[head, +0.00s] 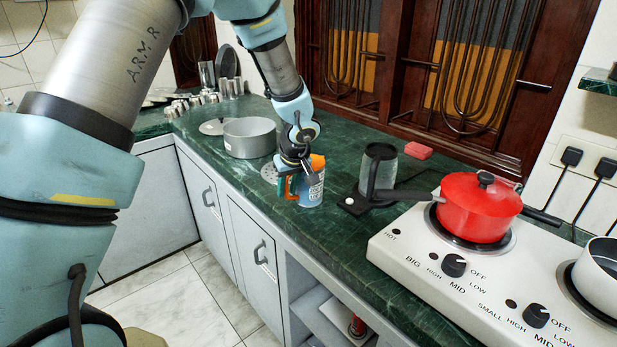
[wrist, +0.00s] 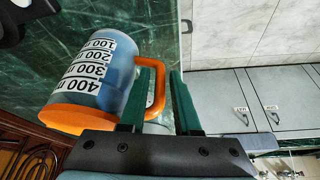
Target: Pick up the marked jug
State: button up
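The marked jug (head: 311,190) is blue with an orange rim and an orange handle, and stands on the green counter near its front edge. In the wrist view the jug (wrist: 95,72) shows printed marks from 100 to 400 and lies to the left of the fingers.
A grey pot (head: 250,138) stands behind left of the jug. A glass container on a black stand (head: 379,168) is to the right. A stove (head: 440,268) with a red pot (head: 478,208) stands farther right. A pink sponge (head: 418,151) lies near the back.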

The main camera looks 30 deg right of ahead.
jog(key=shift+x, duration=1.15)
jog(key=shift+c, duration=0.4)
grip_shut()
